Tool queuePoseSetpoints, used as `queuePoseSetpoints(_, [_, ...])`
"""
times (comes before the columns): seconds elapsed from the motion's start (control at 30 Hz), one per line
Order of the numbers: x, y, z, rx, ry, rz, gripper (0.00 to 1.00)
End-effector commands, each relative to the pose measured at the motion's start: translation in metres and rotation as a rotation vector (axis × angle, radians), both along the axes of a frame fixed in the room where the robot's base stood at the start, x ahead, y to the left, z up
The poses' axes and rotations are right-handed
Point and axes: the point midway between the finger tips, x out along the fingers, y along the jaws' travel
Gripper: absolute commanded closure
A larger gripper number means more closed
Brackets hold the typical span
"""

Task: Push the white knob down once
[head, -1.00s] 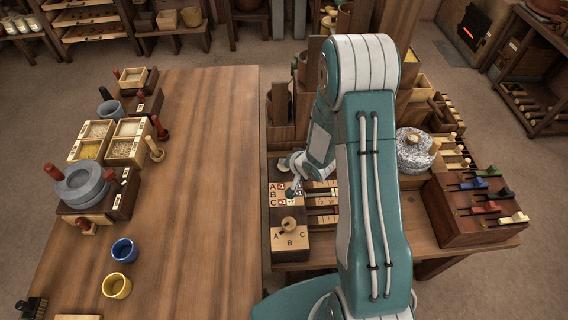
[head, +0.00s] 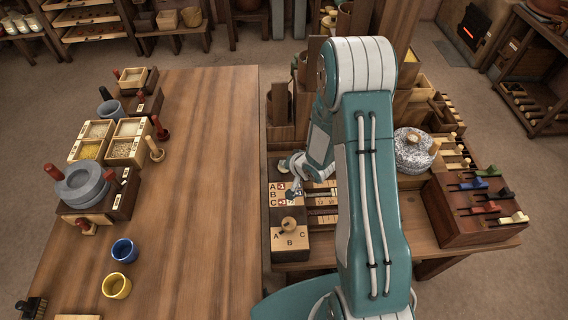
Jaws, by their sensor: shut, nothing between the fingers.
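My gripper (head: 291,194) is shut and empty. A cream lever (head: 515,217) sits at the right end of a dark box.
The dark box (head: 470,230) also carries green, blue and red levers. Wooden bins rise behind my arm. The left table (head: 200,200) has cups and grain boxes at its left; its right half is clear.

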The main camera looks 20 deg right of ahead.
Motion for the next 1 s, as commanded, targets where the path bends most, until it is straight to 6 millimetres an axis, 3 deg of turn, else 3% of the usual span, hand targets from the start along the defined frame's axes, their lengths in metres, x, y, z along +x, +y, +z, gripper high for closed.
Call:
queuePoseSetpoints(0.53, [-0.001,0.0,0.023,0.0,0.001,0.001,1.0])
queuePoseSetpoints(0.87, [0.0,0.0,0.026,-0.001,0.0,0.001,1.0])
queuePoseSetpoints(1.0, [0.0,0.0,0.037,0.0,-0.002,0.0,1.0])
